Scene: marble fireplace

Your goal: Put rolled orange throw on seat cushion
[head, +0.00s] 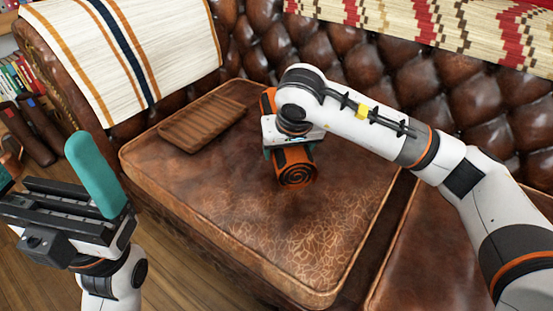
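The rolled orange throw (296,172), orange with dark stripes and a spiral end, lies lengthwise over the brown leather seat cushion (230,215). Its near end appears to touch the leather, though any small gap is hard to see. My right gripper (288,150) comes down over the throw's middle, with a teal finger against each side, and looks shut on it. The gripper and wrist hide the middle of the throw. My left gripper (50,180) is at the lower left, away from the cushion, with its teal fingers wide apart and nothing between them.
A slatted brown wooden tray (203,118) lies on the cushion left of the throw. A striped cream blanket (125,50) covers the sofa arm, and a patterned one (440,28) hangs over the tufted back. The cushion's front half is clear. Books (20,80) stand at far left.

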